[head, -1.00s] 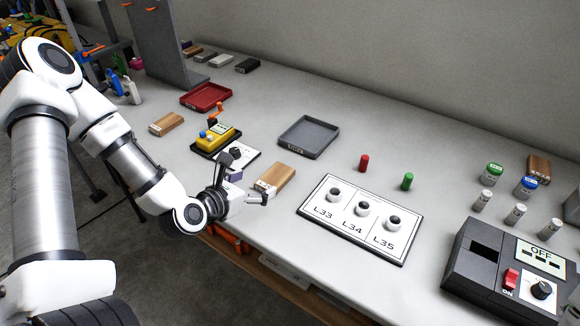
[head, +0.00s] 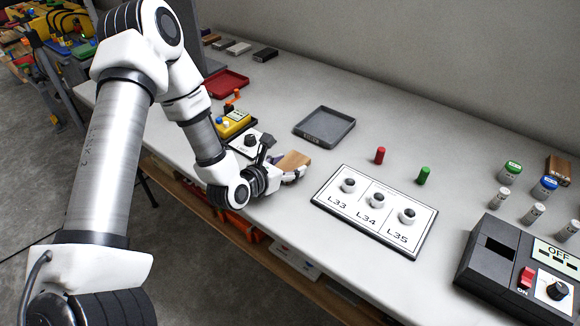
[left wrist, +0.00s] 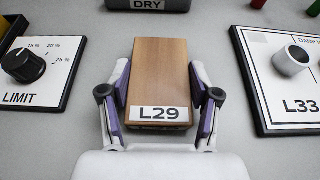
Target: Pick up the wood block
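The wood block (head: 293,161) lies on the table, left of the L33–L35 panel. In the left wrist view the block (left wrist: 160,75) is light brown, with a white L29 label on its near end. My left gripper (head: 285,172) is low at the table with its fingers around the block. In the left wrist view the left gripper (left wrist: 160,95) has one purple-padded finger on each side of the block, with narrow gaps showing near the tips. My right gripper is not in view.
The L33–L35 panel (head: 375,211) is just right of the block, and the LIMIT dial panel (left wrist: 30,70) is to its left. A grey DRY tray (head: 324,126) lies behind. Red (head: 380,155) and green (head: 423,175) cylinders stand beyond the panel.

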